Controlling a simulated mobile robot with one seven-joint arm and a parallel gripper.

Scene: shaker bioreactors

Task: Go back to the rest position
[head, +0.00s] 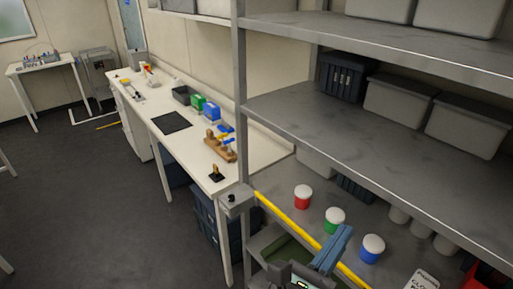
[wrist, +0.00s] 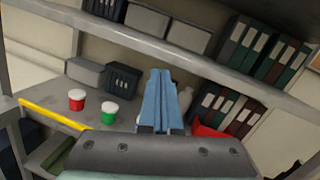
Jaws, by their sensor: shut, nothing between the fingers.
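My gripper (head: 345,230) is at the bottom of the head view, in front of the lower shelf. Its two blue fingers are together and empty; they also show in the wrist view (wrist: 160,74), pointing toward the shelves. In the head view a red jar (head: 302,197), a green jar (head: 334,219) and a blue jar (head: 371,248), all with white lids, stand upright on that shelf. The fingers appear close to the blue jar in the picture; whether they touch it I cannot tell. In the wrist view the fingers hide most of the blue jar.
A grey shelf rack (head: 241,110) with a yellow front strip (head: 298,222) stands close by. A white bench (head: 150,100) with several small items runs along the wall at left.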

